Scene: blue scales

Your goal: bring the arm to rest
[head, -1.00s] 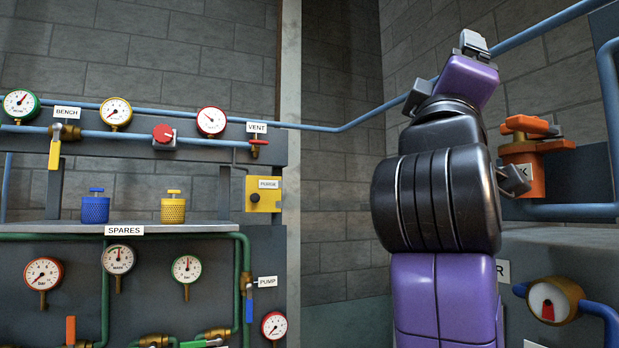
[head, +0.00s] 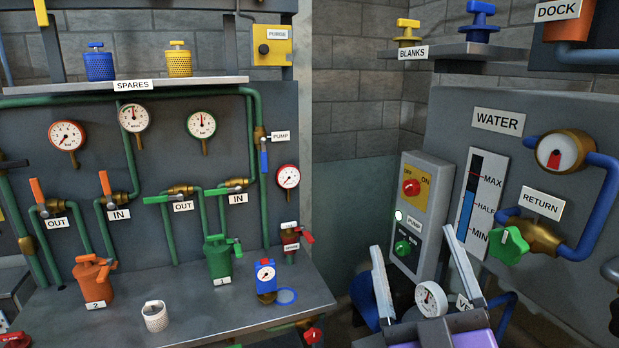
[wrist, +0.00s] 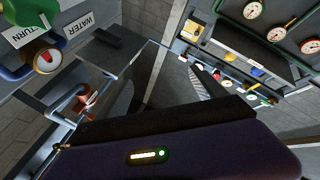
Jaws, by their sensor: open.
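My gripper (head: 413,241) is at the lower right of the head view, with its two long grey fingers pointing up and spread wide apart. Nothing is seen held between them. Part of my purple wrist shows below the fingers at the bottom edge.
Left stands a bench (head: 205,318) with an orange filter (head: 93,283), a green filter (head: 217,262), a blue gauge unit (head: 265,279) and a white cup (head: 155,317). Right is the water panel (head: 565,110) with a green-handled valve (head: 510,246). A blanks shelf (head: 470,50) hangs above.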

